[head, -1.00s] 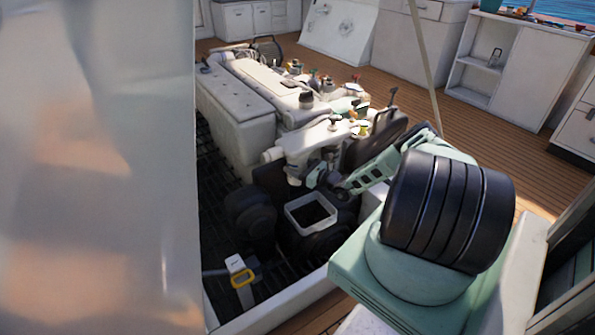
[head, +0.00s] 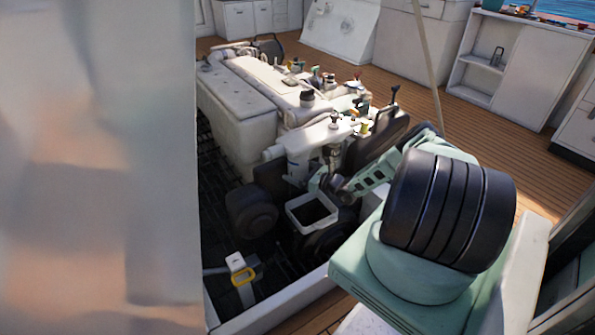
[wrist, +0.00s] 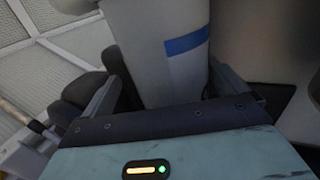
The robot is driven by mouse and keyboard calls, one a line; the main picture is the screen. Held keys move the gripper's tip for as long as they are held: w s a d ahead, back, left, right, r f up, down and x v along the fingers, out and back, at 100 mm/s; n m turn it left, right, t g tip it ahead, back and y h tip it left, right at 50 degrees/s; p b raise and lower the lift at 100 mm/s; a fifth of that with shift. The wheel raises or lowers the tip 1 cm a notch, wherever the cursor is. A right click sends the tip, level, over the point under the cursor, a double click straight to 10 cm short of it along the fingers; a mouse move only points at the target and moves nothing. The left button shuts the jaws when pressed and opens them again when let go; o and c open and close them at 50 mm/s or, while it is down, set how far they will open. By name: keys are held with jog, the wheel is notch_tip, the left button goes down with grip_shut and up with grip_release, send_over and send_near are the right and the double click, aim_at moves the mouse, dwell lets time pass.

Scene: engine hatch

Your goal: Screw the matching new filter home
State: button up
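In the wrist view a pale grey cylindrical filter (wrist: 150,35) with a blue band stands between the two dark fingers of my gripper (wrist: 165,70). The fingers flank it closely and appear shut on it. Its far end runs out of the top of the picture, so its threaded end and any contact with a mount are hidden. In the head view my gripper (head: 336,183) is low at the near end of the white engine (head: 262,85), above a square white-rimmed bin (head: 290,214). The filter cannot be told apart clearly there.
A yellow-handled item (head: 243,276) stands in the hatch left of the bin. Dark round parts (head: 250,212) sit beside the engine. A large pale surface (head: 95,170) blocks the left of the head view. White cabinets (head: 525,70) stand beyond open wooden deck (head: 400,95).

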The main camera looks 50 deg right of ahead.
jog(key=s+d+p, duration=0.2)
jog(key=s+d, duration=0.1)
jog(key=s, duration=1.3)
jog(key=shift+s, duration=0.35)
